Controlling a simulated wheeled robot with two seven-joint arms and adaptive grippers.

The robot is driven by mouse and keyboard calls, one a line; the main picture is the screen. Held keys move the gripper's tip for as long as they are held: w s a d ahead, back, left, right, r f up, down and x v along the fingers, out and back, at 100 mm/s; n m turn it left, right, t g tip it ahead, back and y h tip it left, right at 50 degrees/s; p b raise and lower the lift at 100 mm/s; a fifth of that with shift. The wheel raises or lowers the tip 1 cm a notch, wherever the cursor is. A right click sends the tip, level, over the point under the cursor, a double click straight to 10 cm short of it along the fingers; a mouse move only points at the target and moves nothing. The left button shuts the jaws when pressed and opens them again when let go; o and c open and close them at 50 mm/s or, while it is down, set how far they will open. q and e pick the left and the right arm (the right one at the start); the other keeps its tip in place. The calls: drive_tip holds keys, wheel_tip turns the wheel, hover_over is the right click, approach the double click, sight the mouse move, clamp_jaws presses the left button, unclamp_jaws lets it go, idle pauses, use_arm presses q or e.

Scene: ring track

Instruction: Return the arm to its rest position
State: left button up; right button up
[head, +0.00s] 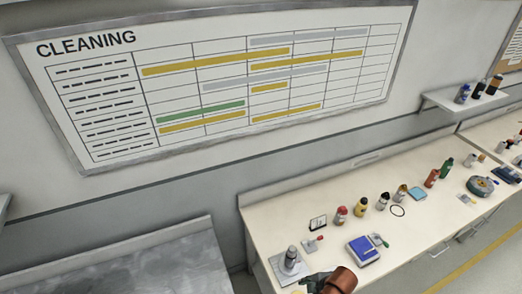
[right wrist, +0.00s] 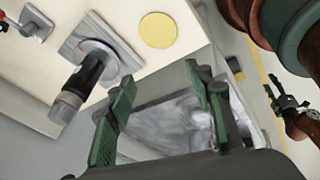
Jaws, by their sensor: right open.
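My right gripper (right wrist: 165,92) shows in the right wrist view with its two green fingers spread apart and nothing between them. In the head view only a dark part of a gripper (head: 318,281) and a copper-coloured wrist, which I take as my right, show at the bottom edge, by the near edge of the bench. Another dark gripper (right wrist: 287,103) with a copper-coloured arm, seemingly my left, is small at the right edge of the right wrist view; its jaws are too small to read.
A black and grey device on a square plate (head: 289,265) stands at the bench's near end, with a yellow disc (right wrist: 158,30) beside it. A blue scale (head: 362,250) and several bottles line the bench (head: 330,262). A grey-topped table (head: 150,265) stands at left.

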drive_tip(key=s+d+r+m+t+h, duration=0.15)
drive_tip(key=s+d+m+h, duration=0.35)
drive_tip(key=s+d+m, duration=1.3)
wheel_tip(320, 180, down, 34)
drive_tip(key=g+y+b, duration=0.1)
drive_tip(key=g+b, duration=0.1)
drive_tip(key=b, duration=0.5)
drive_tip(key=s+f+b, duration=0.3)
drive_tip(key=s+f, duration=0.7)
drive_tip(key=f, duration=0.3)
drive_tip(key=s+f+n+g+b, duration=0.1)
drive_tip(key=s+f+b, duration=0.2)
drive_tip(key=s+f, duration=0.7)
wheel_tip(320, 180, down, 3)
drive_tip(key=shift+a, duration=0.3)
